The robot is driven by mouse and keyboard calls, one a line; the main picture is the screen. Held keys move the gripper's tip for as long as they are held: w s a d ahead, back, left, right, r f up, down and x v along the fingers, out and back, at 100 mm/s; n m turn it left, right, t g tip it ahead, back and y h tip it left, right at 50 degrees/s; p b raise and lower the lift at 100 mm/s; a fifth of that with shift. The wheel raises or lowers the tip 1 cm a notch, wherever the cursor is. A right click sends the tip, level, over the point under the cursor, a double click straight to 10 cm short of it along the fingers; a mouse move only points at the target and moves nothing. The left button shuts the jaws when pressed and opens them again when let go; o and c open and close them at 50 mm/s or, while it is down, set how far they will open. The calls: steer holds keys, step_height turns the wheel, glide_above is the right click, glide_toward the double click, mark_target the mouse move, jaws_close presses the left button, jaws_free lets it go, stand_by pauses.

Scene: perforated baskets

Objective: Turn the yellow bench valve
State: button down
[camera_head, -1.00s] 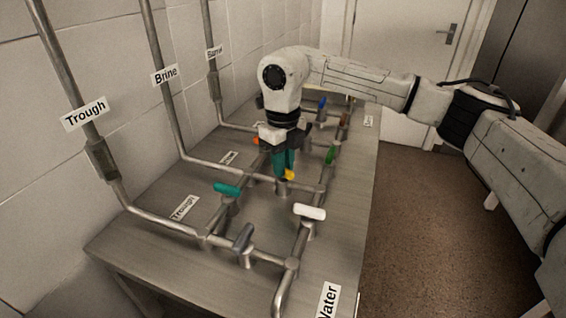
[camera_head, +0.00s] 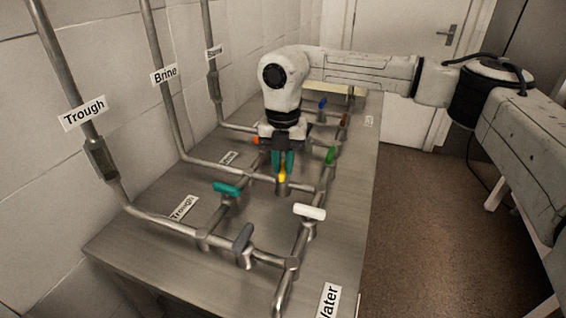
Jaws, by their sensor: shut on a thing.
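The yellow bench valve (camera_head: 282,175) stands on the middle pipe run of the metal bench. Its yellow handle shows just below my gripper (camera_head: 283,163). My gripper points down with teal fingers and is shut on the yellow handle. The fingers hide the handle's upper or far part. The handle looks turned end-on to the camera, roughly along my line of sight.
Nearby handles are teal (camera_head: 227,189), grey (camera_head: 243,238), white (camera_head: 309,212), green (camera_head: 330,155), orange (camera_head: 256,140) and blue (camera_head: 322,103). Pipes cross the bench (camera_head: 160,255).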

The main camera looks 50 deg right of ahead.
mark_target(283, 167)
steer(key=shift+m, duration=1.1)
steer(key=c, duration=1.1)
jaws_free()
steer(key=shift+o, duration=0.2)
step_height(283, 167, up, 11)
steer(key=shift+f, duration=0.1)
